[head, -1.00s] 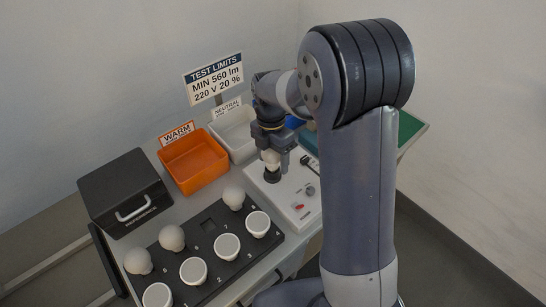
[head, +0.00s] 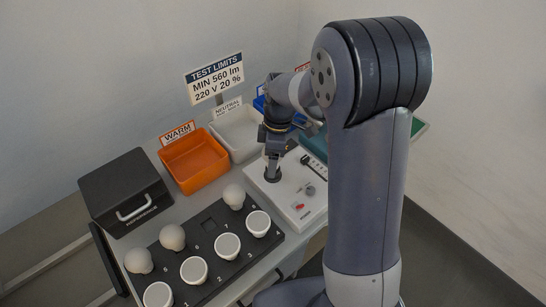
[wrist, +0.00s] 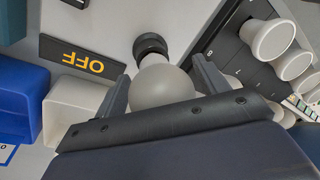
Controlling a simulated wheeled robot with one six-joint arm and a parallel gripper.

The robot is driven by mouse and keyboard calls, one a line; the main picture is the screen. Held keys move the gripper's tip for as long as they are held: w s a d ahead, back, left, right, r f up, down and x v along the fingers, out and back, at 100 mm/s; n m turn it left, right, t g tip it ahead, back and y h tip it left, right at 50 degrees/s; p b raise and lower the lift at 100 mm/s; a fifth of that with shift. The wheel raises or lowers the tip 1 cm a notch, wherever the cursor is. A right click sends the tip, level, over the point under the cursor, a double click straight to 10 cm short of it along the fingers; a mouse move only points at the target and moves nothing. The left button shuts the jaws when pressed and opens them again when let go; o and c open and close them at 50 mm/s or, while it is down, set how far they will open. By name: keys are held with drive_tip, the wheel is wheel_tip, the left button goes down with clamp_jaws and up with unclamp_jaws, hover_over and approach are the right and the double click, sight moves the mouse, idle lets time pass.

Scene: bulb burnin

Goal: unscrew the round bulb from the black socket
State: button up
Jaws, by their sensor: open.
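The round white bulb (wrist: 163,86) stands at the black socket (wrist: 151,44) in the wrist view. Its narrow end meets the socket's rim, and I cannot see how deep it sits. My gripper (wrist: 162,88) is open, with one finger on each side of the bulb and small gaps showing. In the head view my gripper (head: 274,160) points down over the black socket (head: 272,175) on the white tester panel (head: 300,190). The bulb is hidden there behind the fingers.
A black tray (head: 205,225) with several round and flat-faced bulbs lies at the front. An orange bin (head: 190,168), a white bin (head: 238,135) and a black box (head: 125,190) stand behind. The wrist view shows an OFF display (wrist: 83,61) near the socket.

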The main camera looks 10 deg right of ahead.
drive_tip(key=m, duration=0.3)
drive_tip(key=m+t, duration=0.1)
drive_tip(key=m, duration=0.3)
drive_tip(key=shift+y, duration=0.3)
drive_tip(key=m+t, duration=0.1)
drive_tip(key=m, duration=0.5)
drive_tip(key=shift+a, duration=0.1)
